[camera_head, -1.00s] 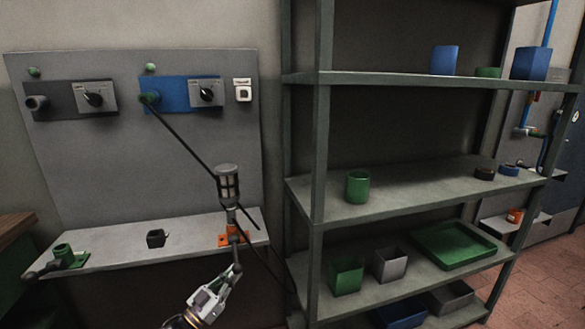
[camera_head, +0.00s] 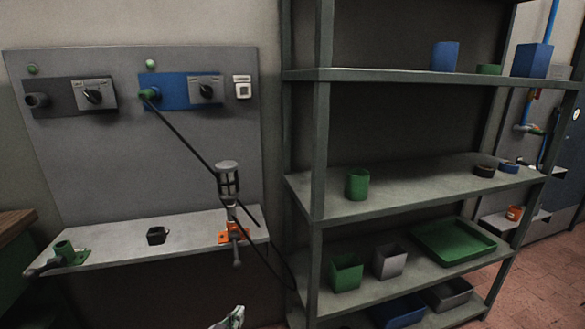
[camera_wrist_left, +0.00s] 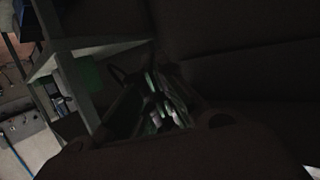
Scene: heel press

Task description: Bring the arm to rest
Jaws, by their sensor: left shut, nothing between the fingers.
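My left gripper (camera_head: 232,318) shows only as a small pale part at the bottom edge of the head view. It is shut and empty, below the shelf board and apart from everything. My right gripper is not in view.
A green fixture (camera_head: 65,252) and a small dark cup (camera_head: 157,235) stand on the wall shelf. A black cable (camera_head: 185,143) runs from the blue panel (camera_head: 175,93) past the press. A metal rack (camera_head: 321,150) with containers stands to the right.

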